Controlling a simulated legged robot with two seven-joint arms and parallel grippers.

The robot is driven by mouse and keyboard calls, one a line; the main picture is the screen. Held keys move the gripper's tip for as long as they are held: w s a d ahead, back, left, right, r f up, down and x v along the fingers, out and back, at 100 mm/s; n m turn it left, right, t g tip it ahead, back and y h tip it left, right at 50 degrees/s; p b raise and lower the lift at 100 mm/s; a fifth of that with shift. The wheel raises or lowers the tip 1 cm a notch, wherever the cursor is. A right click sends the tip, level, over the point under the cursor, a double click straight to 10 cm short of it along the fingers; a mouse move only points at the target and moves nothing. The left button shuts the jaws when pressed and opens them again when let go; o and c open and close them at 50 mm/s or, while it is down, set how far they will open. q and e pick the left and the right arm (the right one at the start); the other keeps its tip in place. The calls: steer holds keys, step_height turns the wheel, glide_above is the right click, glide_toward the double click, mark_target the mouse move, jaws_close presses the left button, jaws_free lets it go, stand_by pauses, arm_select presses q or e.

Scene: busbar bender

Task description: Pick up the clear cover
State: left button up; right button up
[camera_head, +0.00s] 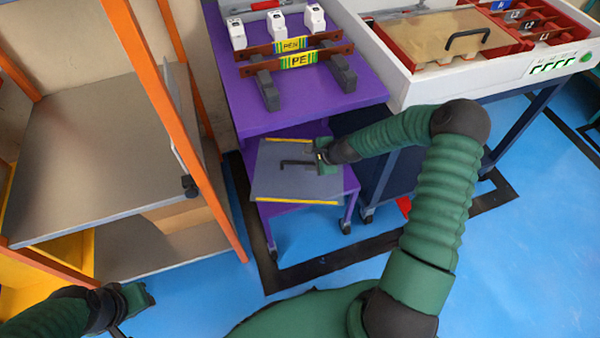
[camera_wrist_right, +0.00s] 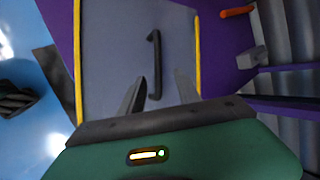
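A flat grey, see-through-looking panel (camera_head: 275,182) with yellow strips on two edges lies on the lower purple shelf; I take it as the clear cover. It also fills the middle of the right wrist view (camera_wrist_right: 115,45). Its black bar handle (camera_head: 296,163) shows in the wrist view (camera_wrist_right: 154,60). My right gripper (camera_head: 313,156) is above the panel near the handle's right end. In the wrist view its fingers (camera_wrist_right: 160,92) are apart, with the handle's near end between them; contact is not visible. My left gripper (camera_head: 138,296) is at lower left, away from the panel; its fingers are unclear.
The purple table (camera_head: 330,105) above holds busbars marked PE (camera_head: 297,60) and white blocks (camera_head: 275,22). A white bench (camera_head: 425,85) at right carries a red-framed tan panel (camera_head: 430,42) with a black handle. An orange-framed shelf (camera_head: 165,95) stands at left. Blue floor is open at right.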

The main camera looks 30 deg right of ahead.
mark_target(300, 163)
steer(key=w+a+f+b, duration=0.2)
steer(key=f, duration=0.1)
steer(key=shift+w+f+b, duration=0.1)
steer(key=shift+w+b, duration=0.2)
steer(key=shift+b, duration=0.05)
steer(key=shift+w+f, duration=0.2)
steer(key=shift+w, duration=0.05)
steer(key=shift+d, duration=0.25)
steer(key=shift+c, duration=0.7)
steer(key=shift+a, duration=0.15)
jaws_close()
arm_select(q)
steer(key=f, duration=0.3)
steer(key=shift+a, duration=0.4)
steer(key=shift+s, duration=0.1)
arm_select(e)
steer(key=shift+s, duration=0.1)
